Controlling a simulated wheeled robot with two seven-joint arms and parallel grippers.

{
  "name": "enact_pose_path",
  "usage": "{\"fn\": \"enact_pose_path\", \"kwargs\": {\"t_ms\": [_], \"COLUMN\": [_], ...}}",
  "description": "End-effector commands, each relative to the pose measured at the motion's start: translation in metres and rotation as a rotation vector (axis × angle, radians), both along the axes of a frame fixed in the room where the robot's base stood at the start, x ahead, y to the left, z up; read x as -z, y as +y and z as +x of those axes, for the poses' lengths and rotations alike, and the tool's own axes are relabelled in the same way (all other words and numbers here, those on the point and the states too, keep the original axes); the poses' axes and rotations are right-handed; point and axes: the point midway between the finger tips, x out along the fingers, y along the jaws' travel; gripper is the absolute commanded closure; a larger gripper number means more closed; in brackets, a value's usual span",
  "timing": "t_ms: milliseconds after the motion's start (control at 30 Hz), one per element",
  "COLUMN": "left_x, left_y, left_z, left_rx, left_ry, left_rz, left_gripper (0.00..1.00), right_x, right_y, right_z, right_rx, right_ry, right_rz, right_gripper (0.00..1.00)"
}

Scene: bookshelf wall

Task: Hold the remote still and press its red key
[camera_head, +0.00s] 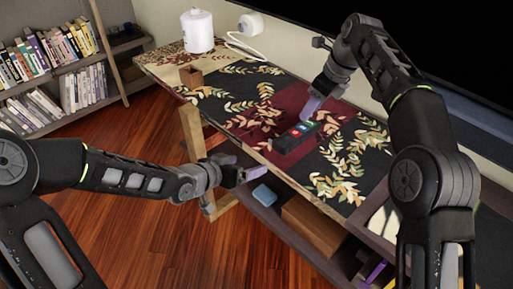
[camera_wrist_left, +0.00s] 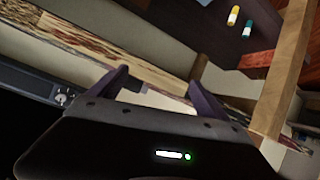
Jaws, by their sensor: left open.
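My left gripper (camera_head: 248,174) is open and empty in front of the table's front edge, lower left of the remote. Its spread fingers also show in the left wrist view (camera_wrist_left: 160,86).
A lower shelf holds a blue item (camera_head: 264,195) and a brown box (camera_head: 314,228). Bookshelves (camera_head: 60,65) stand at left; the floor between is clear.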

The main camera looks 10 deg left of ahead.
Motion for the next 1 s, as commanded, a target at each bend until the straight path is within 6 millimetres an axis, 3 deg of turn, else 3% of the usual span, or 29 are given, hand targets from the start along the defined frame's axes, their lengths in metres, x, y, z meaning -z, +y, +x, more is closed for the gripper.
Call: {"fn": "enact_pose_path", "kwargs": {"t_ms": [33, 100, 200, 733, 1000], "left_x": [-0.023, -0.046, -0.060, -0.060, -0.049], "left_y": [-0.002, -0.014, -0.029, -0.035, -0.051], "left_z": [0.007, 0.012, 0.012, 0.012, 0.031], "left_rx": [0.042, 0.110, 0.184, 0.212, 0.215], "left_ry": [-0.069, -0.145, -0.201, -0.212, -0.210], "left_rz": [0.040, 0.085, 0.119, 0.123, 0.119], "left_gripper": [0.13, 0.13, 0.13, 0.13, 0.13], "right_x": [0.000, 0.000, 0.000, 0.000, 0.000], "right_y": [0.000, 0.000, 0.000, 0.000, 0.000], "right_z": [0.000, 0.000, 0.000, 0.000, 0.000], "right_rx": [0.000, 0.000, 0.000, 0.000, 0.000], "right_ry": [0.000, 0.000, 0.000, 0.000, 0.000], "right_rz": [0.000, 0.000, 0.000, 0.000, 0.000], "right_gripper": [0.64, 0.64, 0.64, 0.64, 0.64]}}
